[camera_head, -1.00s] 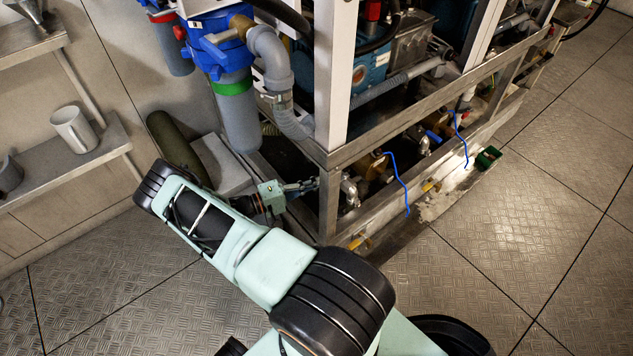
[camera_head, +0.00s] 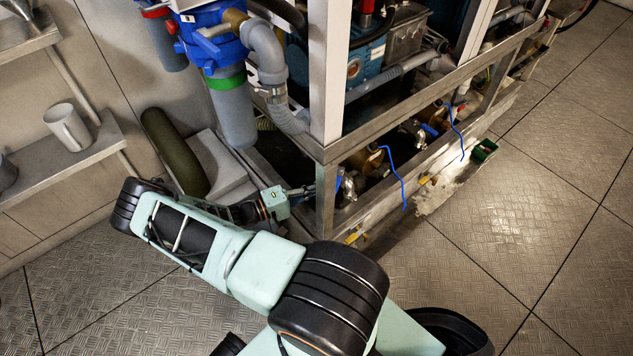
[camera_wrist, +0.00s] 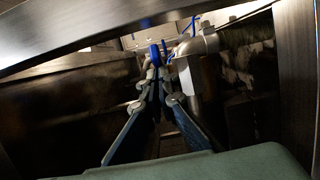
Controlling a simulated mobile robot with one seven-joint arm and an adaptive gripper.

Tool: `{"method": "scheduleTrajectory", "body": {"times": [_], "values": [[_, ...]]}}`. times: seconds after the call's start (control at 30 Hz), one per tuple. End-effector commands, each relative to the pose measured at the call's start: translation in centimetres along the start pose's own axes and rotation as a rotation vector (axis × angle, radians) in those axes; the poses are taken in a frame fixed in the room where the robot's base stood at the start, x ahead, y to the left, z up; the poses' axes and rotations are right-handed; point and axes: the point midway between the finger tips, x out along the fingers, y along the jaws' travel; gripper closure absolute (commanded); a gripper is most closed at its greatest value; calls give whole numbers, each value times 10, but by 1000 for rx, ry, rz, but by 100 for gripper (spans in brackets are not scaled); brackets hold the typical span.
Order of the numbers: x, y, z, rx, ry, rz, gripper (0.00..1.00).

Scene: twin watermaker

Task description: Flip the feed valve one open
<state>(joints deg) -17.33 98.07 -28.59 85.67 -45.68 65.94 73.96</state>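A valve with a blue handle (camera_wrist: 155,55) shows in the wrist view, right at the tips of my gripper (camera_wrist: 157,76). Beside it is a silver metal pipe elbow (camera_wrist: 204,44). The two fingers come close together near the handle; whether they touch or clasp it is unclear. In the head view my gripper (camera_head: 308,189) reaches in at the lower corner of the steel frame, and its tips are partly hidden by the corner post (camera_head: 326,205). A little blue (camera_head: 339,183) shows just past that post, beside a silver fitting (camera_head: 348,187). No valve label is readable.
The steel frame rail (camera_head: 400,115) runs above the valves. Another blue-handled valve (camera_head: 430,130) sits farther along inside the frame. Blue hoses or wires (camera_head: 395,180) hang over the rail. A grey box (camera_head: 222,165) and green cylinder (camera_head: 175,152) lie left.

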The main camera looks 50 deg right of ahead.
Motion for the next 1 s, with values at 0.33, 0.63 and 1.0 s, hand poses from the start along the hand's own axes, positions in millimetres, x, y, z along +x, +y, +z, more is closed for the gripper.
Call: {"method": "scheduleTrajectory", "body": {"times": [0.33,0.63,1.0], "values": [[15,0,26,-2,0,3,100],[23,0,34,-2,0,2,100],[25,0,36,-1,-1,2,100]]}}
